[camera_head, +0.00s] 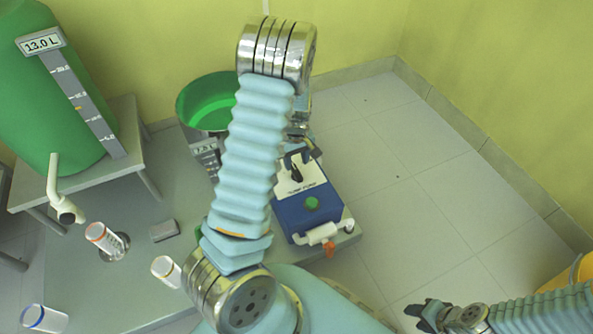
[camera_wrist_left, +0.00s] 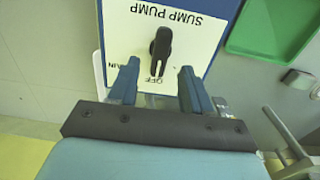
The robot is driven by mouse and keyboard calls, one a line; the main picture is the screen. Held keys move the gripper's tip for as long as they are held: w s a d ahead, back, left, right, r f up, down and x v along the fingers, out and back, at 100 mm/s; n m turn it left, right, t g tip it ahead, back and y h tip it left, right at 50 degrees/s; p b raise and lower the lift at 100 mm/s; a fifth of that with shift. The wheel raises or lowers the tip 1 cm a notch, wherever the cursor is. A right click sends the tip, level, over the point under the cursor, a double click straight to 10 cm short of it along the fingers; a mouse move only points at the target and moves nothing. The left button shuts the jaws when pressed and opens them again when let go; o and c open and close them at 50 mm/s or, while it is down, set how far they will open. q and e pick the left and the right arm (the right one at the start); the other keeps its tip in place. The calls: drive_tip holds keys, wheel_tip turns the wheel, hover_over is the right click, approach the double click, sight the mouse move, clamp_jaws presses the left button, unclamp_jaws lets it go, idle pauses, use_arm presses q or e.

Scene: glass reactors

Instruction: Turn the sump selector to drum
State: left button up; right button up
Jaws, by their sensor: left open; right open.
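The sump pump box (camera_head: 311,208) is blue with a white label plate and a green button. Its black selector knob (camera_head: 296,173) shows in the left wrist view (camera_wrist_left: 161,46), where the plate appears upside down. The knob's narrow end points toward the OFF mark, with part of another word, "AIN", to the left. I cannot see a drum mark. My left gripper (camera_head: 303,153) is open at the knob's OFF side; its fingertips (camera_wrist_left: 157,72) straddle the narrow end without visible contact. My right gripper (camera_head: 420,315) is open and empty at the lower right, away from the box.
A large green tank (camera_head: 45,110) sits on a grey stand at left.

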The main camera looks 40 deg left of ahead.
sight(296, 170)
use_arm(q)
wheel_tip(296, 170, down, 4)
drive_tip(key=shift+f+b, duration=0.1)
drive_tip(key=shift+b, duration=0.25)
clamp_jaws()
